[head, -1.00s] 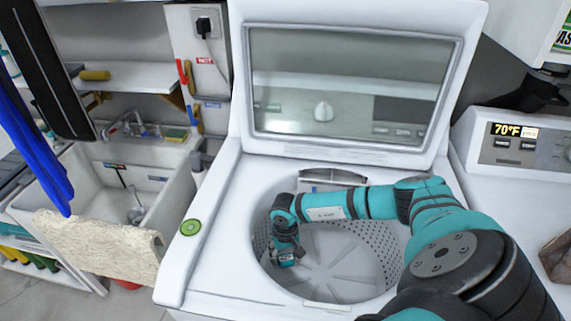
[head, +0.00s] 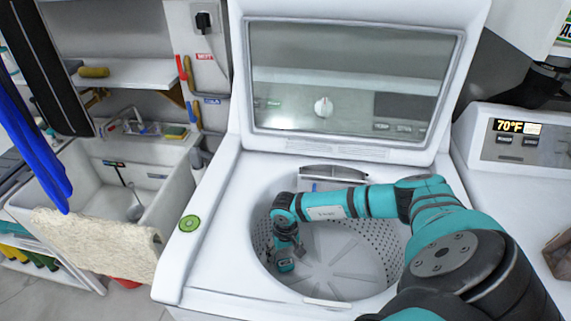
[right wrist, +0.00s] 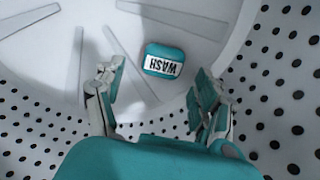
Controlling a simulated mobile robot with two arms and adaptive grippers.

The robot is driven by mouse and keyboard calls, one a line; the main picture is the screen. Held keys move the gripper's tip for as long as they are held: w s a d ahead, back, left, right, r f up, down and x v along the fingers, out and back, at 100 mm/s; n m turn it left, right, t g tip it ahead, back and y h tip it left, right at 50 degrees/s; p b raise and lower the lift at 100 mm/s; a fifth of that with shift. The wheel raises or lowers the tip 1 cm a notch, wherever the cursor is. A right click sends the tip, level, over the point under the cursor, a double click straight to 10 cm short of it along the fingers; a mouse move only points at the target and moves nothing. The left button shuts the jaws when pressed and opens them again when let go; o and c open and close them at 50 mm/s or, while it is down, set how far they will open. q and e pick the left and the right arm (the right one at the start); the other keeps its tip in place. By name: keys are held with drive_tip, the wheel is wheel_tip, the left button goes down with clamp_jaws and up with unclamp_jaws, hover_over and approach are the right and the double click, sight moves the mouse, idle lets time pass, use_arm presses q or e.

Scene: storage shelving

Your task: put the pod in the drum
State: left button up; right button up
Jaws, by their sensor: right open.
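The pod (right wrist: 164,61), a small teal block with a white WASH label, is low inside the white perforated drum (head: 345,275) of the open washer. In the head view the pod (head: 285,266) shows just below my right gripper (head: 288,248), near the drum's left side. My right gripper (right wrist: 157,82) is open, with its fingers spread and the pod beyond the tips, apart from both. I cannot tell whether the pod touches the drum floor. My left gripper is not in view.
The washer's glass lid (head: 350,85) stands raised behind the drum. A round green item (head: 189,223) lies on the washer's left top. A sink (head: 120,185) with a beige cloth (head: 95,243) is at the left. Another white machine (head: 515,150) stands at the right.

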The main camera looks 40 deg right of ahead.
drive_tip(key=shift+r+p, duration=0.3)
drive_tip(key=shift+r, duration=0.05)
drive_tip(key=shift+r+p, duration=0.45)
drive_tip(key=shift+p, duration=0.1)
wheel_tip(320, 180, up, 12)
drive_tip(key=b, duration=0.2)
drive_tip(key=shift+f, duration=0.2)
